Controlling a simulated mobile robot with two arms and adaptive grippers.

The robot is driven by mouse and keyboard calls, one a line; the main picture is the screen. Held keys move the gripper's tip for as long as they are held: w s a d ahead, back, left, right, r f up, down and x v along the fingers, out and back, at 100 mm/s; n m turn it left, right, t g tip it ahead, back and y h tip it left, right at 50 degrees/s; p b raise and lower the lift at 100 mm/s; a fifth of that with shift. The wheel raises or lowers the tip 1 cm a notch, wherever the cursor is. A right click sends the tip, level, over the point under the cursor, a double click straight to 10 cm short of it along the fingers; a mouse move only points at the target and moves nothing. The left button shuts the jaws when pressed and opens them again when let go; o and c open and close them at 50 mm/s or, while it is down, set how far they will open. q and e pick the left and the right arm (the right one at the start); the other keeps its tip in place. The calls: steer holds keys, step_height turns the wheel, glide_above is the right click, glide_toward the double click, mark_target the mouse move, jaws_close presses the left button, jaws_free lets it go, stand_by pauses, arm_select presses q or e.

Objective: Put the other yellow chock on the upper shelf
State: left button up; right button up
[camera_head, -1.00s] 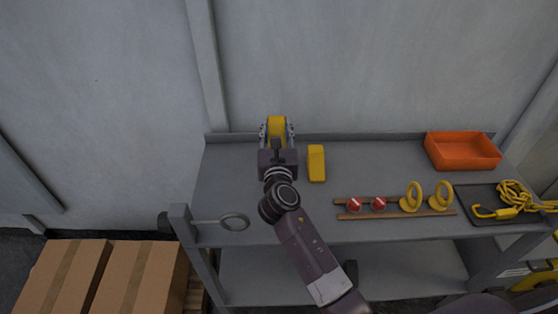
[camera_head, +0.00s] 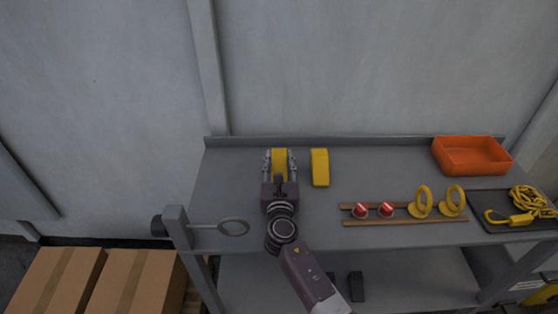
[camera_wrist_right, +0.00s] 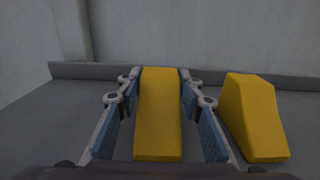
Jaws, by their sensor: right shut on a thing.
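One yellow chock (camera_head: 279,163) is between the fingers of my right gripper (camera_head: 279,158), which is shut on it, at the left part of the upper shelf (camera_head: 225,185). In the right wrist view this chock (camera_wrist_right: 159,115) lies lengthwise between the blue finger pads, low over or on the shelf; I cannot tell whether it touches. The other yellow chock (camera_head: 320,167) rests on the upper shelf just right of the gripper, a small gap away. It also shows in the right wrist view (camera_wrist_right: 252,120). My left gripper is not in view.
An orange bin (camera_head: 470,155) stands at the back right. Wooden rails (camera_head: 405,222) hold red-topped pieces and yellow rings. Cardboard boxes (camera_head: 100,280) stand left of the shelf.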

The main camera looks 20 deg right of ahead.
steer(key=shift+f, duration=0.1)
steer(key=o, duration=1.4)
steer(key=shift+c, duration=0.2)
steer(key=v, duration=1.2)
steer(key=shift+r, duration=0.2)
